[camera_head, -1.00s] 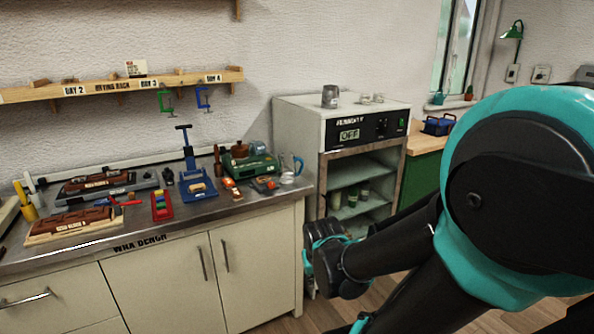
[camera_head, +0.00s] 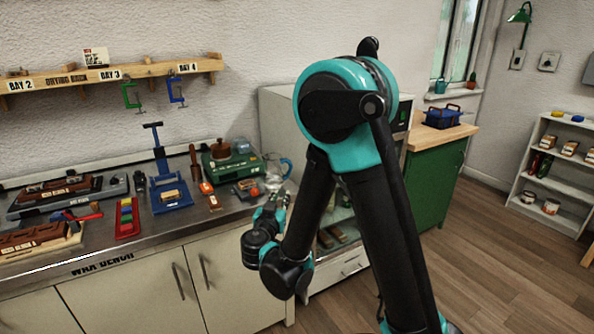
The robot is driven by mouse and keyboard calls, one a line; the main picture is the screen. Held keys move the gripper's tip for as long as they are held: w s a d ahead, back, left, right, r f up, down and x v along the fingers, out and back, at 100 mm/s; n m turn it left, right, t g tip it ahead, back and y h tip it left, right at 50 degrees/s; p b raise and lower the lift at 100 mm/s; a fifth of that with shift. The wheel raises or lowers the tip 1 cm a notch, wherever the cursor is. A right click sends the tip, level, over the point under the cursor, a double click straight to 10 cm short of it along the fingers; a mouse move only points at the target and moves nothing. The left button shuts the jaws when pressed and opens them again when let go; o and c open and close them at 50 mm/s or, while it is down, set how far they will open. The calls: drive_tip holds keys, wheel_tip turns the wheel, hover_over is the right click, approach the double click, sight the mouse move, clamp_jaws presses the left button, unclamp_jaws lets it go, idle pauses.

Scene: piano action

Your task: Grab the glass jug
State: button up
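The glass jug (camera_head: 274,177) is a small clear vessel with a bluish handle. It stands at the right end of the metal bench top, near the bench's right edge. My gripper (camera_head: 279,199) is just in front of and below the jug in the picture, beside the bench's right front corner. It partly overlaps the jug's lower part in this view. The fingers are small and partly hidden by my wrist, so I cannot tell whether they are open or touch the jug.
A green machine (camera_head: 229,163) stands left of the jug, with small orange and grey items before it. A blue press (camera_head: 168,190) is further left. My arm covers much of the white cabinet (camera_head: 277,112) right of the bench. Floor (camera_head: 470,260) is free at right.

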approach(278, 172)
drive_tip(key=w+d, duration=0.5)
drive_tip(key=shift+t, duration=0.3)
drive_tip(key=shift+w+d+r, duration=0.1)
drive_tip(key=shift+w, duration=1.35)
drive_tip(key=shift+w+d+r, duration=0.1)
drive_tip(key=shift+w, duration=1.35)
drive_tip(key=shift+c, duration=0.2)
clamp_jaws()
